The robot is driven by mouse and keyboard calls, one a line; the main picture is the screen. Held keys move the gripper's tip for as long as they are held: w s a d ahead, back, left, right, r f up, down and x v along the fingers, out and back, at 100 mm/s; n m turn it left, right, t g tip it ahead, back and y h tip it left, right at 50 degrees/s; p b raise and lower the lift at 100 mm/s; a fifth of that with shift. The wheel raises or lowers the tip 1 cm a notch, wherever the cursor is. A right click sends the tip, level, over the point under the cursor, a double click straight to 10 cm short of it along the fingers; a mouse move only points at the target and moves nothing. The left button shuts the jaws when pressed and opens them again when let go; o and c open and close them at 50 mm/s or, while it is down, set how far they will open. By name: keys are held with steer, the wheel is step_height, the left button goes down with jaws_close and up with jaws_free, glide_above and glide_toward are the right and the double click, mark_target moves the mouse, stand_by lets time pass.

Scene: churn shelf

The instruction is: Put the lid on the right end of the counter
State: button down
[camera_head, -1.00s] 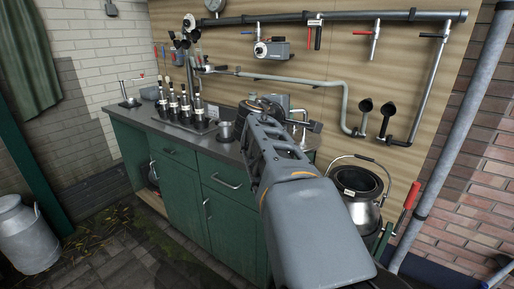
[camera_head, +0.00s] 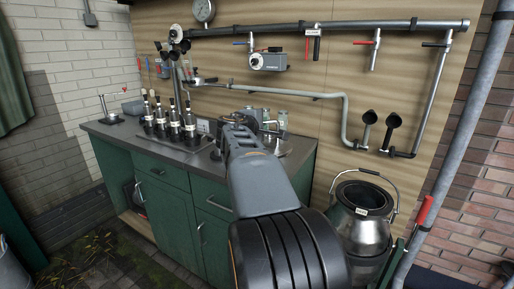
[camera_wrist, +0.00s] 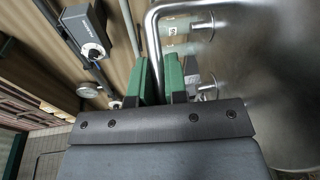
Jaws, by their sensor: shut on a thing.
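The lid (camera_wrist: 270,90) is a large shiny metal surface filling the right of the wrist view, with a bent bar handle (camera_wrist: 153,35). My gripper (camera_wrist: 162,80) has green finger pads shut on the lid's handle. In the head view my gripper (camera_head: 238,122) is over the right part of the counter, its fingertips mostly hidden by my arm. The counter (camera_head: 178,162) has a dark grey top over green cupboards. Its right end (camera_head: 300,152) looks bare beside my arm. I cannot tell whether the lid touches the counter.
Black-topped bottles (camera_head: 172,128) stand in a rack on the counter. Metal fittings (camera_head: 281,118) are behind my gripper. An open metal can (camera_head: 364,203) stands right of the counter. Pipes (camera_head: 330,27) with valves and a grey box (camera_head: 268,62) are on the wall behind.

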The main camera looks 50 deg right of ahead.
steer(key=w+d+f, duration=0.1)
steer(key=f, duration=0.1)
steer(key=w+d+f+b, duration=0.1)
steer(key=w+d+f, duration=0.1)
steer(key=w+f, duration=0.1)
steer(key=shift+d+f+b, duration=0.2)
steer(key=shift+f+b, duration=0.15)
steer(key=shift+b, duration=0.05)
steer(key=shift+w+d+f+b, duration=0.15)
steer(key=shift+f+b, duration=0.15)
steer(key=shift+f, duration=0.25)
steer(key=shift+w+f+b, duration=0.1)
steer(key=shift+f+b, duration=0.15)
steer(key=shift+f, duration=0.85)
steer(key=shift+f, duration=0.1)
steer(key=c, duration=1.1)
jaws_free()
steer(key=shift+f+b, duration=0.15)
steer(key=shift+b, duration=0.15)
steer(key=shift+c, duration=0.2)
